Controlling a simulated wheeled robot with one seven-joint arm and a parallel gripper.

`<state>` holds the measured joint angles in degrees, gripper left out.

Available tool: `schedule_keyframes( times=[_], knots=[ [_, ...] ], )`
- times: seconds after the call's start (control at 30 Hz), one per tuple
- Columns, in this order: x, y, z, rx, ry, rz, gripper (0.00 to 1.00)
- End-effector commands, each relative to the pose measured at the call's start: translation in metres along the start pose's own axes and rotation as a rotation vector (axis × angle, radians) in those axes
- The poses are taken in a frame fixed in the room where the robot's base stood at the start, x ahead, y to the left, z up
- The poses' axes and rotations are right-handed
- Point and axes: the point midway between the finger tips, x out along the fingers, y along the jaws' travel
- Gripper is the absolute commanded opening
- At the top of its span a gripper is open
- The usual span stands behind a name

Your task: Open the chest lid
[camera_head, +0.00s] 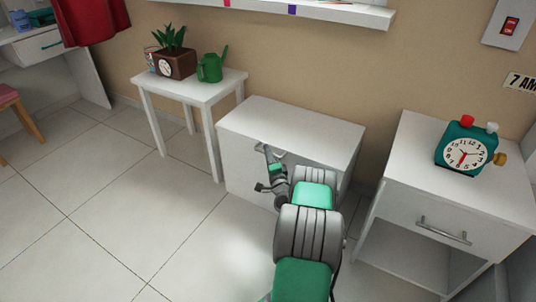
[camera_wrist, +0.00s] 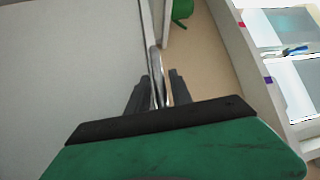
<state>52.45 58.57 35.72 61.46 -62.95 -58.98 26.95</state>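The white chest (camera_head: 300,122) stands against the wall in the middle of the head view, with its flat lid down. Its pale front panel fills the left of the wrist view (camera_wrist: 65,75). My gripper (camera_head: 264,153) is at the upper part of the chest's front. In the wrist view its two dark fingers (camera_wrist: 160,85) stand apart, one on each side of a shiny metal handle (camera_wrist: 156,72). Narrow gaps seem to show between the handle and the fingers. My arm hides part of the chest's front in the head view.
A white side table (camera_head: 205,88) with a potted plant (camera_head: 175,62) and a green watering can (camera_head: 211,67) stands to the left. A white nightstand (camera_head: 410,160) with a green alarm clock (camera_head: 465,148) stands close on the right. A wall shelf (camera_head: 330,10) is above.

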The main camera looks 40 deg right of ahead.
Motion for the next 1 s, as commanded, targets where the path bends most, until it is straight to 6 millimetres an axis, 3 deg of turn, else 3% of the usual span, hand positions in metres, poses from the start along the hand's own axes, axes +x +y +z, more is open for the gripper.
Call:
schedule_keyframes(
  times=[0.3, 1.0],
  knots=[
    [-0.0001, 0.0, 0.0001, 0.0, 0.0, 0.0, 0.0],
    [-0.0002, 0.0002, 0.0003, -0.001, -0.001, 0.0, 0.0]
  ],
)
